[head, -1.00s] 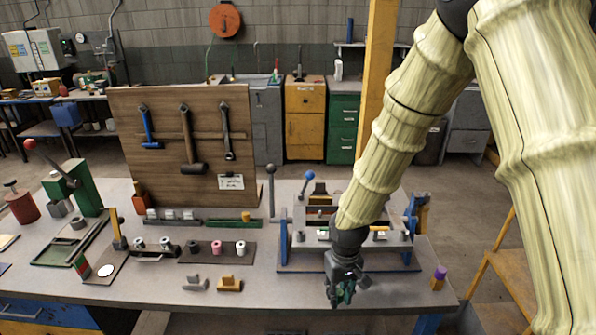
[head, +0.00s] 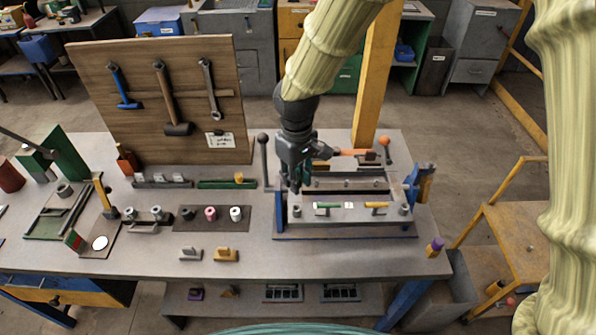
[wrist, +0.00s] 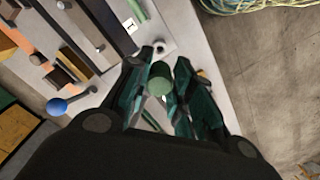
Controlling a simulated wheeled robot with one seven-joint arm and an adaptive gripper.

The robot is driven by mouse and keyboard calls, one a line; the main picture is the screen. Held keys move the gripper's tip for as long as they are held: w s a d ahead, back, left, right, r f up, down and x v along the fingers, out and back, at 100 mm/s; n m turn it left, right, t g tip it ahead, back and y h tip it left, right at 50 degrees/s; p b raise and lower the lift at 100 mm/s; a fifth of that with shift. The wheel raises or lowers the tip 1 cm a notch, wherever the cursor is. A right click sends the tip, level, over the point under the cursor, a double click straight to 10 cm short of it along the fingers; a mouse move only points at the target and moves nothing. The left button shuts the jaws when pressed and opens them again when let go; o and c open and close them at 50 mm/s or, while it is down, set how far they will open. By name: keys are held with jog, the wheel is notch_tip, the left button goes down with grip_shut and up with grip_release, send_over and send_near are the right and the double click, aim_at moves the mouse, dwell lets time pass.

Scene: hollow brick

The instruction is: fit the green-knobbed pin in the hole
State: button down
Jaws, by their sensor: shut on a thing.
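My gripper (head: 296,188) is above the left front corner of the grey fixture (head: 350,216). It also shows in the wrist view (wrist: 160,82), where its dark teal fingers are shut on the green knob (wrist: 160,78) of the pin. The pin's shaft is hidden under the knob in the wrist view, and too small to make out in the head view. A small pale ring with a dark centre (wrist: 160,47) shows just past the fingertips; I cannot tell whether it is the hole. The fixture's front bar carries a green strip and a yellow strip.
A blue ball lever (wrist: 57,105) shows in the wrist view. An orange ball (head: 384,141) is behind right.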

jog(key=shift+f+b, duration=1.05)
jog(key=shift+f, duration=1.3)
jog(key=shift+f+b, duration=0.75)
jog(key=shift+f, duration=1.45)
dwell(0.6)
jog(key=c, duration=1.2)
grip_release()
jog(key=shift+o, duration=0.2)
jog(key=shift+r, duration=0.1)
notch_tip(320, 180, up, 12)
jog(key=shift+f, duration=0.1)
